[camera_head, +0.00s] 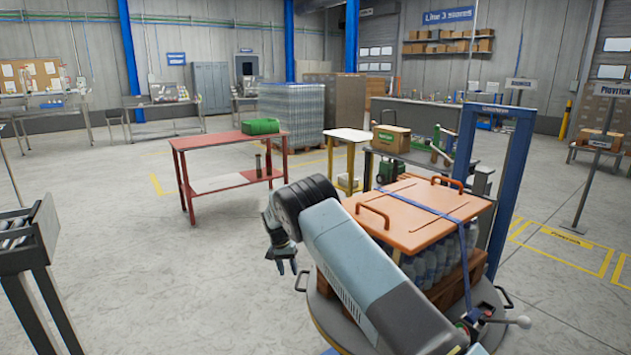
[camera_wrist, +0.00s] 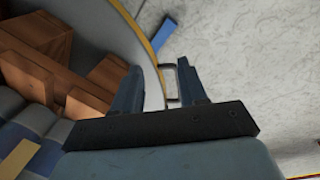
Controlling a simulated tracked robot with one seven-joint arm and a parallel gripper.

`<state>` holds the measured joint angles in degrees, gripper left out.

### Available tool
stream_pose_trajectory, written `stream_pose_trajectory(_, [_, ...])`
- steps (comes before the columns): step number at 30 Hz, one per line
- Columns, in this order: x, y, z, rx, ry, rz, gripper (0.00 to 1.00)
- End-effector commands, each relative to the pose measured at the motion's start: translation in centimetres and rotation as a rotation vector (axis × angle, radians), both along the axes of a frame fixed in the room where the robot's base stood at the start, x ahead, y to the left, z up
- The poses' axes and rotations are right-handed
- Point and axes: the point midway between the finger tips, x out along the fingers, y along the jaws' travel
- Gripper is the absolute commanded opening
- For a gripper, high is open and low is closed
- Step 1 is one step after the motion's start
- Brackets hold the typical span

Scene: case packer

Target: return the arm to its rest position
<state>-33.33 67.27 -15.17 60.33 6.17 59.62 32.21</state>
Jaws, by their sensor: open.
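My arm reaches up from the bottom of the head view and bends over in the middle. My gripper (camera_head: 287,258) hangs at its end, pointing down, to the left of the turntable with the load. In the wrist view my gripper (camera_wrist: 160,88) has its two fingers apart with nothing between them. Beyond the fingers show the rim of the round turntable, a metal handle (camera_wrist: 171,82) and the grey floor.
A pallet of bottles under an orange board (camera_head: 425,215) stands close right of my arm, on the round turntable (camera_head: 335,325), beside a blue mast (camera_head: 508,190). A red table (camera_head: 215,142) stands farther back. A roller conveyor (camera_head: 25,240) is at left. Floor between is clear.

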Motion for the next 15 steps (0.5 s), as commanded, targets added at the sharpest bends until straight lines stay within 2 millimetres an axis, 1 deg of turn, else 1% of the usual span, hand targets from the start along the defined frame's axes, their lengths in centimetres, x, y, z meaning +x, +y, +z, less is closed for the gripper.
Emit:
stream_pose_trajectory(1, [0.2, -0.4, 0.9, 0.005, -0.003, -0.004, 0.42])
stream_pose_trajectory(5, [0.2, -1.0, 2.7, 0.016, -0.009, -0.005, 0.42])
stream_pose_trajectory(11, [0.2, -2.4, 6.1, 0.034, -0.019, -0.009, 0.42])
stream_pose_trajectory(14, [0.2, -3.4, 8.4, 0.047, -0.026, -0.011, 0.42])
stream_pose_trajectory(15, [0.1, -4.0, 9.5, 0.054, -0.031, -0.013, 0.42])
